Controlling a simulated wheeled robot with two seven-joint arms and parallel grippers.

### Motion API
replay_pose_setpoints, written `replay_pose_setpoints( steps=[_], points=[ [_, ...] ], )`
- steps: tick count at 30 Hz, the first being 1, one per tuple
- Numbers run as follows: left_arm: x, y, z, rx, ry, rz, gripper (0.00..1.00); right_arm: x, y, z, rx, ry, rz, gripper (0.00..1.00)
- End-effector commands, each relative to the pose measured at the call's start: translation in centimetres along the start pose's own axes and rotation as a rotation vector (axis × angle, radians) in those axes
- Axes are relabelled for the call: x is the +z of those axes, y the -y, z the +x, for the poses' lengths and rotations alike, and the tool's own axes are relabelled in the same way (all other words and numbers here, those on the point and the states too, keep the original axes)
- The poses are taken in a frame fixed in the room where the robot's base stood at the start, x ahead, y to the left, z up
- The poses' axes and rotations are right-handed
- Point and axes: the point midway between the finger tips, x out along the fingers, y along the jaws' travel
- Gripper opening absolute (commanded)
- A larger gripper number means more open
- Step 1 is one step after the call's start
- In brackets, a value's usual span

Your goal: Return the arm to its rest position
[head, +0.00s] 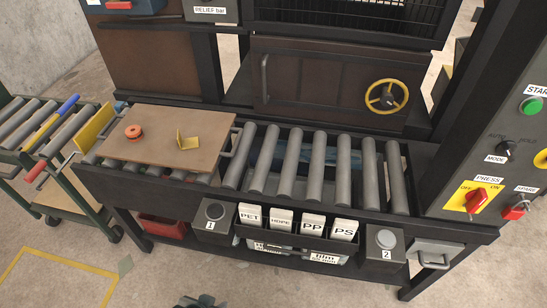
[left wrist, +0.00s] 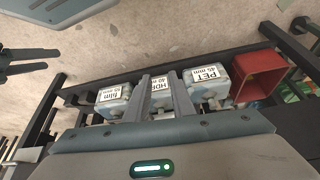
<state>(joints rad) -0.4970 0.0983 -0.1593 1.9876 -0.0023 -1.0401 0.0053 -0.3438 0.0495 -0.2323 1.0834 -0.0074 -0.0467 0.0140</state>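My left gripper (head: 201,302) shows only in part at the bottom edge of the head view, in front of the conveyor frame and low over the floor. In the left wrist view its two grey fingers (left wrist: 160,78) stand apart with nothing between them, so it is open and empty. Behind them are labelled bins, apart from the fingers as far as I can tell. Two dark prongs (left wrist: 45,60) at the left of the left wrist view look like my right gripper, fingers apart and empty. The right gripper is not in the head view.
A roller conveyor (head: 310,170) holds a brown board (head: 160,125) with an orange ring (head: 133,132) and a yellow bracket (head: 187,142). Below hang PET (head: 250,215), HDPE, PP and PS labels. A red bin (head: 162,226) sits underneath. A control panel stands right.

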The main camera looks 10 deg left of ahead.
Motion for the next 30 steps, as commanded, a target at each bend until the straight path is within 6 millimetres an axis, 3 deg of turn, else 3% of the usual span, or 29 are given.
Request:
replay_pose_setpoints(
  steps=[1,6,15,21,30],
  points=[
    [0.6,-0.3,2.0,0.004,-0.009,0.001,0.22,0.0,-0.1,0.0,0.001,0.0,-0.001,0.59],
    [2.5,-1.4,7.7,0.019,-0.071,0.006,0.22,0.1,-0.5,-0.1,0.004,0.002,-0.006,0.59],
    [7.3,-3.3,15.0,0.045,-0.177,0.016,0.22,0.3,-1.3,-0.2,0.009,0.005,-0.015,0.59],
    [9.7,-4.1,16.9,0.057,-0.228,0.021,0.22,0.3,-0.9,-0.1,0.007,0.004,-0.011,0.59],
    [10.4,-4.3,17.3,0.06,-0.247,0.022,0.22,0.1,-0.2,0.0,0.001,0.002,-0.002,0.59]
  ],
)
